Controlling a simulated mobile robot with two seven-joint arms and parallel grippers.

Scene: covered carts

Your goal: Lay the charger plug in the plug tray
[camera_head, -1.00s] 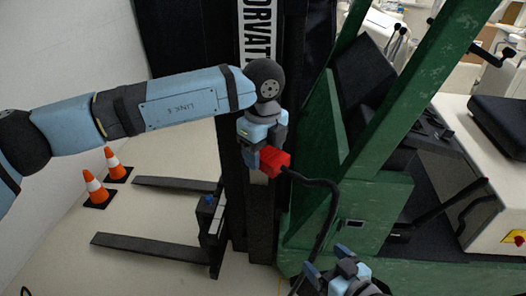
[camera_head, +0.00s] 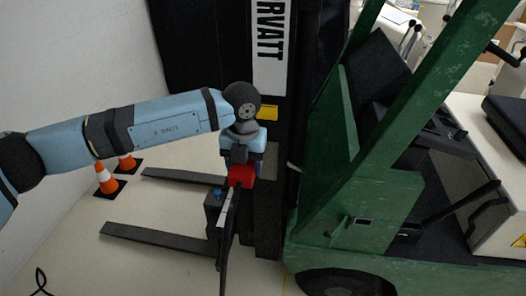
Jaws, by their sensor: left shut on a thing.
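The red charger plug (camera_head: 241,176) is in my left gripper (camera_head: 241,165), which is shut on it in front of the dark forklift mast. A black cable (camera_head: 226,255) hangs down from the plug. The gripper's fingers are partly hidden by its own body. I cannot make out a plug tray in this view. My right gripper is out of the picture.
A green forklift (camera_head: 350,210) fills the right side, with its wheel (camera_head: 345,283) at the bottom. Two dark forks (camera_head: 160,240) reach left over the pale floor. Orange cones (camera_head: 106,180) stand near the wall. Open floor lies at lower left.

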